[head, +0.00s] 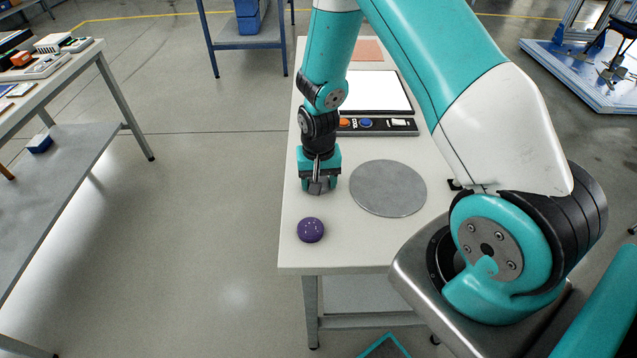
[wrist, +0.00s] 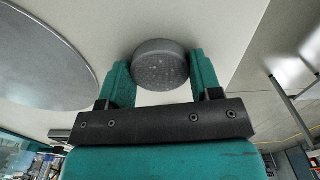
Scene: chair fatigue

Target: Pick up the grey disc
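The grey disc is a small, thick, speckled puck (wrist: 160,67) between the two fingers of my gripper (wrist: 163,78) in the wrist view. The fingers sit against its left and right sides with no clear gap. In the head view my gripper (head: 318,184) points down over the left part of the white table, with the grey disc (head: 318,187) partly hidden between its fingers. I cannot tell whether the disc touches the table or hangs just above it.
A purple puck (head: 311,230) lies on the white table (head: 345,252) in front of my gripper. A large flat grey round plate (head: 388,188) lies to the right. A panel with orange and blue buttons (head: 376,126) is behind. The table's left edge is close by.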

